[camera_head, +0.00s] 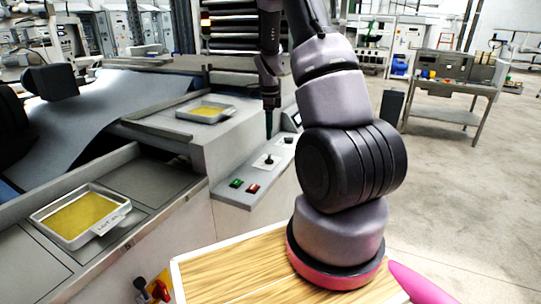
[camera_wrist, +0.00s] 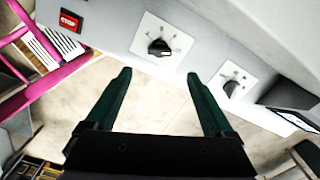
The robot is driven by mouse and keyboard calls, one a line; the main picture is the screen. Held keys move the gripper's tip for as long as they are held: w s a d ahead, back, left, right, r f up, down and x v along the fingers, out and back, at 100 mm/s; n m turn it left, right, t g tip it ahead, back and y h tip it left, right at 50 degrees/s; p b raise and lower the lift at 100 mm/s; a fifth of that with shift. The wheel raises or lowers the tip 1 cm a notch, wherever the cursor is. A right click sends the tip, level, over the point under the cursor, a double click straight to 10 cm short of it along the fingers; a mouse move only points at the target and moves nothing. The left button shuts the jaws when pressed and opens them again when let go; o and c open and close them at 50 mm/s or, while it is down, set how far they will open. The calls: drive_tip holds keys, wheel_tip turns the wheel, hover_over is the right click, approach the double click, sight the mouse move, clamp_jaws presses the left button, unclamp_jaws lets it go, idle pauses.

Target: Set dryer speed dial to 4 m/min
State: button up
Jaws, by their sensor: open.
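Two black dials on white plates sit on the grey control panel. In the wrist view the nearer-to-middle dial (camera_wrist: 160,47) is just beyond my fingertips, and the second dial (camera_wrist: 231,87) is to the right. They also show in the head view, one dial (camera_head: 268,160) below my gripper (camera_head: 268,125) and the other dial (camera_head: 289,140) farther back. Their scale markings are too small to read, so I cannot tell which is the dryer speed dial. My gripper (camera_wrist: 159,75) is open and empty, its green fingers apart and not touching a dial.
A red STOP button (camera_wrist: 69,21) is on the panel's left; the head view shows green (camera_head: 236,183) and red (camera_head: 253,188) buttons. A tray of yellow material (camera_head: 84,215) stands left. Open floor lies right.

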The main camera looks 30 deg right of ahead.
sight(269, 156)
wheel_tip(269, 156, down, 10)
drive_tip(key=shift+f, duration=0.25)
idle(0.3)
drive_tip(key=c, duration=1.4)
